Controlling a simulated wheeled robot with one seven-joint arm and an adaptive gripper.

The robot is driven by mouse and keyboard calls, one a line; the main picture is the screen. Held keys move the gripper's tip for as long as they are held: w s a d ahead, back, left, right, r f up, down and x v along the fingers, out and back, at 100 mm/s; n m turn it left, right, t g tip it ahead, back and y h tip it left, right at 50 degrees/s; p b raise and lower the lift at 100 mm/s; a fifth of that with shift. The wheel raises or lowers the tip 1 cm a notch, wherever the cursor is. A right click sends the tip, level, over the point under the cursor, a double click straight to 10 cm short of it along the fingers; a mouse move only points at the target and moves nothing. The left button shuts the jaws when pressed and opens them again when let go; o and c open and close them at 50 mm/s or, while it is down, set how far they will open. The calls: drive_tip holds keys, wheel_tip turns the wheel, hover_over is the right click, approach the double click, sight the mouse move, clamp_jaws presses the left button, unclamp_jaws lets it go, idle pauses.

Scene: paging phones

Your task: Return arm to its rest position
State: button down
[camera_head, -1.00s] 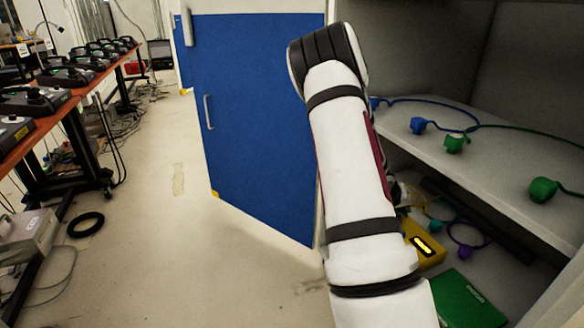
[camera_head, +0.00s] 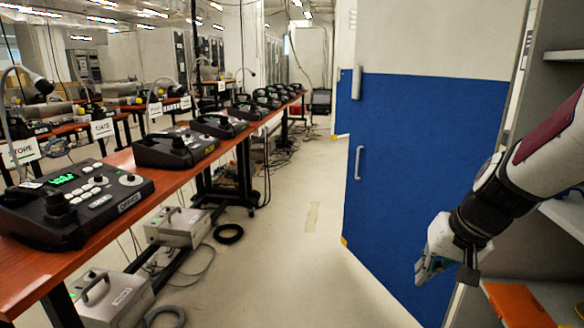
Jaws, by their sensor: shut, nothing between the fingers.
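My arm reaches in from the right edge of the head view, white with black bands and a dark red strip. My gripper (camera_head: 432,268) hangs at its lower end, pointing down and left, in front of the open blue and white cabinet door (camera_head: 420,160). Its fingers are small and partly turned away; they look together and nothing shows in them. The gripper appears apart from the door, but the gap between them is hard to judge.
The cabinet's shelves (camera_head: 562,215) stand at the right behind my arm, with an orange item (camera_head: 515,303) low down. A long wooden table (camera_head: 195,180) with several black paging phones (camera_head: 75,205) runs along the left. Grey boxes (camera_head: 112,298) and cables lie below it. The middle floor is clear.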

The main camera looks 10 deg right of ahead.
drive_tip(key=s+a+r+n+g+y, duration=0.1)
drive_tip(key=s+a+r+n+g, duration=0.3)
drive_tip(key=s+a, duration=0.85)
drive_tip(key=s+r+h, duration=0.2)
drive_tip(key=s, duration=1.2)
wheel_tip(320, 180, up, 25)
drive_tip(key=t+p, duration=0.3)
drive_tip(key=p, duration=2)
drive_tip(key=shift+w+n+t, duration=0.3)
drive_tip(key=shift+n+t, duration=0.1)
drive_tip(key=shift+d+f, duration=0.15)
drive_tip(key=shift+d, duration=0.05)
